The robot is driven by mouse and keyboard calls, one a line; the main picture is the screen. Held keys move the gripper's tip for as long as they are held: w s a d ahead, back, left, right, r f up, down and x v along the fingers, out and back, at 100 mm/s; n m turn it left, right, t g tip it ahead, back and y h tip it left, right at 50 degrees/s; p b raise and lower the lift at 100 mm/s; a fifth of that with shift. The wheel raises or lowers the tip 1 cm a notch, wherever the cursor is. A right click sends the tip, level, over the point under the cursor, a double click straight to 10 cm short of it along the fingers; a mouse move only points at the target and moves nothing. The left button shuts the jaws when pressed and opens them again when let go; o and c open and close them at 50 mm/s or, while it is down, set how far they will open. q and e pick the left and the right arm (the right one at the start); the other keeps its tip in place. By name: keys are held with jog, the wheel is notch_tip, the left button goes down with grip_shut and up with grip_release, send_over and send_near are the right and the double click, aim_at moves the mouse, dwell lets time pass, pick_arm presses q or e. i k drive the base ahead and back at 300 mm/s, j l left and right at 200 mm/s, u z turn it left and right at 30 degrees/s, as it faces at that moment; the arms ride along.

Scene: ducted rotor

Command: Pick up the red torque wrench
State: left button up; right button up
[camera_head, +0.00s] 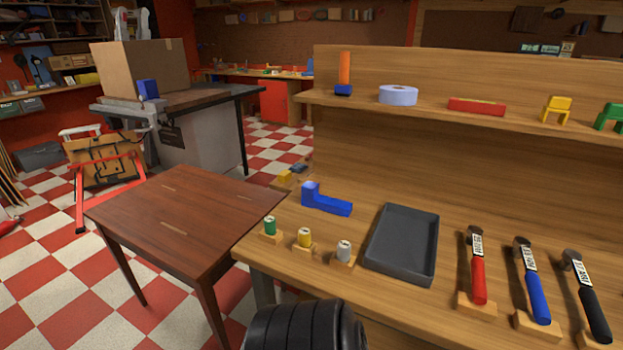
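The red torque wrench (478,281) is on the wooden workbench (375,300), at the right of the view. It has a red handle toward the near edge, a white label with print too small to read, and a dark head at the far end. Its handle end rests at a small wooden block (476,306). A similar blue-handled wrench (537,298) and a black-handled wrench (593,309) lie to its right, apart from it. Neither of my grippers shows in this view.
A dark grey tray (434,252) lies left of the red wrench. Small green (270,226), yellow (305,237) and white (344,249) pieces stand on blocks farther left, near a blue bracket (328,203). A shelf (440,112) overhangs behind. A brown table (190,205) stands left.

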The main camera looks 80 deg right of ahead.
aim_at(480, 296)
jog(key=z, duration=4)
